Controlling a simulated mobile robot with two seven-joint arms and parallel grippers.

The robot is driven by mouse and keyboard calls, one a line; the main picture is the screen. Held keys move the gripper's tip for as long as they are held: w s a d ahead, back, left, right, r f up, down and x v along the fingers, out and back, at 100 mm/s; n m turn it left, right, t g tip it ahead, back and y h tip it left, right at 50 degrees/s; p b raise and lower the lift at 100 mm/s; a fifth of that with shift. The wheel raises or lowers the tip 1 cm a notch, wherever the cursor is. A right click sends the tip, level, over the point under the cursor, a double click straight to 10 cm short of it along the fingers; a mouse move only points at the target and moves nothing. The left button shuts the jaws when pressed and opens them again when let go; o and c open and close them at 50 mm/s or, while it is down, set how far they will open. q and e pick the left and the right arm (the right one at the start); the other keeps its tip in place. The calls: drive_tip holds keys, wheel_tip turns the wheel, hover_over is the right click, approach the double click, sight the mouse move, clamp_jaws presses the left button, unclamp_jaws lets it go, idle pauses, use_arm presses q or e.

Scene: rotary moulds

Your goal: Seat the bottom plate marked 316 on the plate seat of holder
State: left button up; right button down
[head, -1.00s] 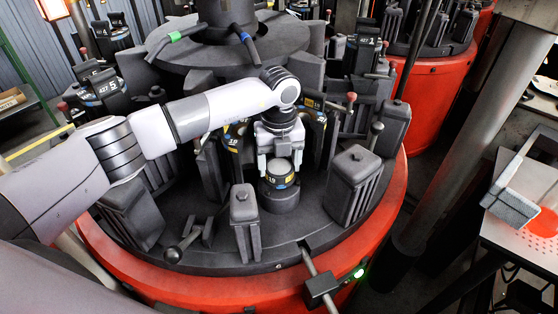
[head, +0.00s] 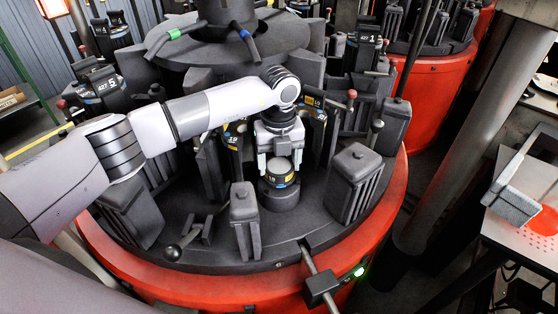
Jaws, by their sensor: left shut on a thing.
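My left gripper (head: 279,165) points down in the middle of the red-rimmed rotary table. It is shut on a dark round plate with a yellow mark (head: 279,173), which I take to be the bottom plate; the marking is too small to read. The plate is at the top of a dark round pedestal (head: 279,196), which looks like the plate seat. I cannot tell whether the plate rests fully on it or hovers slightly above. The open holder's dark mould halves (head: 312,122) stand behind and beside the gripper. My right gripper is not in view.
Dark ribbed blocks stand close by, one at the front (head: 244,222) and one at the right (head: 355,183). A lever with a ball knob (head: 174,252) is at the front left. A metal side table (head: 530,225) stands at the far right. A central column rises behind.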

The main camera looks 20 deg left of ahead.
use_arm(q)
drive_tip(key=shift+f+b, duration=0.4)
drive_tip(key=shift+f, duration=0.05)
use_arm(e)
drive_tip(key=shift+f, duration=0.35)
